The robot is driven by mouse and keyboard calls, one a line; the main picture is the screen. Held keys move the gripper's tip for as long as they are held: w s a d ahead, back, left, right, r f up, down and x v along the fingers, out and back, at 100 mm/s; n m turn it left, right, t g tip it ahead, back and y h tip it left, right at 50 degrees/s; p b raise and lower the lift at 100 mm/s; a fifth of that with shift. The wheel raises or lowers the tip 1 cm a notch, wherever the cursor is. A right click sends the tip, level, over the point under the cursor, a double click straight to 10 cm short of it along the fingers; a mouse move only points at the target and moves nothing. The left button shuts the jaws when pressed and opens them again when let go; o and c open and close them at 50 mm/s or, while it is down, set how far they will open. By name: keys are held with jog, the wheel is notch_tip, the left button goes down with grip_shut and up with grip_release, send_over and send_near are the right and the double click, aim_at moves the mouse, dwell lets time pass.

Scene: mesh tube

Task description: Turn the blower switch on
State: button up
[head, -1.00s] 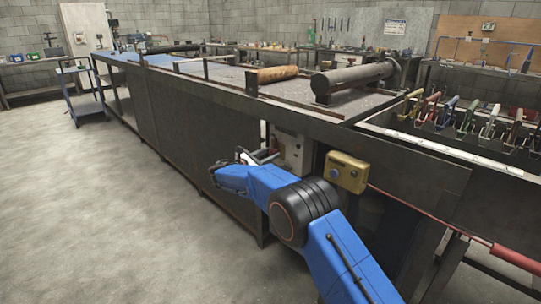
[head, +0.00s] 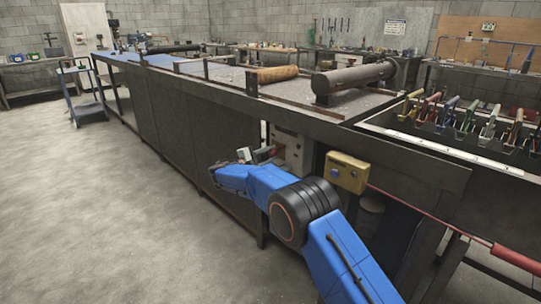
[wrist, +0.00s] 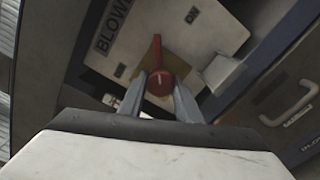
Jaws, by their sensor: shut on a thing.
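The blower switch's red handle (wrist: 159,80) sits on a tan backing plate on a pale panel (wrist: 190,25), beside a dark label whose visible letters read "BLOW". My gripper (wrist: 160,86) is shut on the red handle, with one finger on either side of it. In the head view the pale panel (head: 291,150) is set into the front of the long bench. My gripper (head: 262,155) is at the panel's left side there. My blue arm hides part of the bench front, and the handle is too small to make out clearly in that view.
A yellow box with a blue button (head: 346,172) is mounted on the bench front, right of the panel and close to my arm. A small plate (wrist: 224,73) juts out beside the handle. Open floor (head: 110,210) lies to the left.

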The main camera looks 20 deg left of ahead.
jog(key=m, duration=0.3)
jog(key=shift+m, duration=2.2)
jog(key=shift+f, duration=0.1)
jog(key=o, duration=1.1)
jog(key=shift+c, duration=0.2)
jog(key=shift+s, duration=0.1)
jog(key=v, duration=1.7)
jog(key=shift+s+a, duration=0.1)
jog(key=shift+s, duration=0.05)
